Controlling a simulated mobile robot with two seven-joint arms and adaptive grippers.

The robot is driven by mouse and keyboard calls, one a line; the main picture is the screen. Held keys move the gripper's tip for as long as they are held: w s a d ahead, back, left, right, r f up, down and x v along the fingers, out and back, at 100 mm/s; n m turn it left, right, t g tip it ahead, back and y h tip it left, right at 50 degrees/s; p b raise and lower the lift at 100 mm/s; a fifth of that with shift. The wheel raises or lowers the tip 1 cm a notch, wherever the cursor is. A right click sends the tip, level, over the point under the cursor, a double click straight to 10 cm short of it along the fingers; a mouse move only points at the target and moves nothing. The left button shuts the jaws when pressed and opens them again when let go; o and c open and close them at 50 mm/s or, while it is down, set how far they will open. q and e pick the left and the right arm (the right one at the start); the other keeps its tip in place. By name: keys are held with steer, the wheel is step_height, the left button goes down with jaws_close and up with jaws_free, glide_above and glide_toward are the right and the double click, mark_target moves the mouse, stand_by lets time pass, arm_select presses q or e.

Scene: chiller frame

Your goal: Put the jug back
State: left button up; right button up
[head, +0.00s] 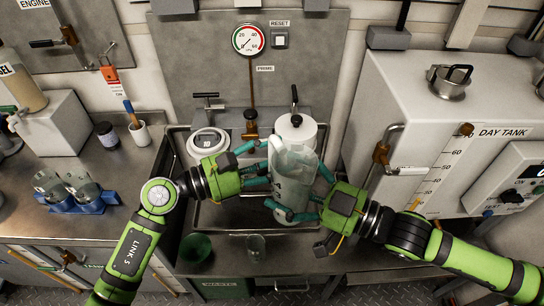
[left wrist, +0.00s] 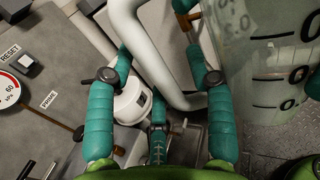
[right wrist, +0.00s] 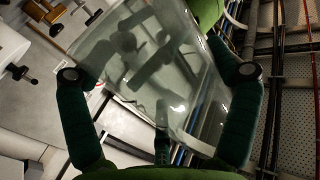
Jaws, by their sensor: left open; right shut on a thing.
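The jug (head: 293,165) is tall and translucent with a white rim and a printed scale. It is upright, or nearly so, over the metal sink tray (head: 235,215) in the head view; I cannot tell whether its base touches anything. My right gripper (head: 306,194) is shut on the jug's right side; the jug's wall also fills the space between its fingers in the right wrist view (right wrist: 160,75). My left gripper (head: 263,165) is open at the jug's left side. In the left wrist view, the jug's white handle (left wrist: 150,50) passes between its spread fingers, with no clear grip.
A white round-topped device (head: 207,142) stands at the tray's back left. A gauge (head: 248,39) and brass valve (head: 250,118) are behind. A green cup (head: 196,247) and clear glass (head: 256,247) stand in front. The day tank (head: 440,120) crowds the right; cups fill a blue rack (head: 88,203) at left.

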arm_select(q)
jaws_close()
arm_select(e)
steer(key=o, duration=0.9)
